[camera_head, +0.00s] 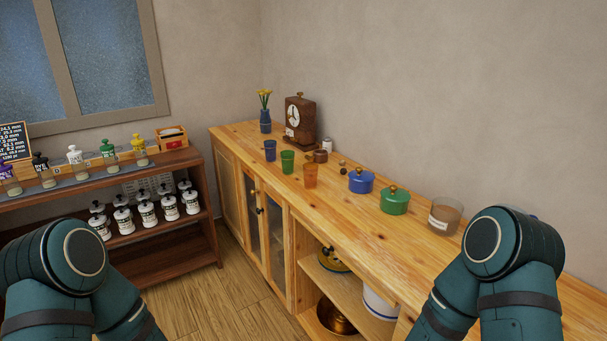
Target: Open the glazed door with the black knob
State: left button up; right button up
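The wooden cabinet (342,229) runs along the wall at the right. Its front has narrow glazed panes between wooden frames, and a glazed door (277,247) appears closed. A small black knob (260,210) stands out on the frame beside the glass, with another small dark knob (253,192) just behind it. From this angle I cannot tell exactly which door each knob belongs to. My teal arms show at the lower left and lower right, but both grippers are out of view.
The cabinet top holds cups, a blue pot (361,182), a green pot (395,203), a glass jar (444,216) and a clock (299,120). An open compartment (343,283) holds pots. A dark shelf (160,236) with bottles stands left. Wooden floor (226,300) between is clear.

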aim_at(287, 301)
jog(key=i+j+z, duration=0.1)
jog(key=z, duration=0.3)
jog(key=i+j+z, duration=0.1)
jog(key=z, duration=0.3)
jog(key=i+j+z, duration=0.1)
jog(key=z, duration=0.25)
jog(key=i+j+z, duration=0.1)
jog(key=j+z, duration=0.15)
jog(key=j, duration=0.25)
jog(key=j+z, duration=0.25)
jog(key=j, duration=0.25)
jog(key=i+j, duration=0.1)
jog(key=j, duration=0.75)
jog(key=i+j+z, duration=0.15)
jog(key=j, duration=1.6)
jog(key=i+z, duration=0.05)
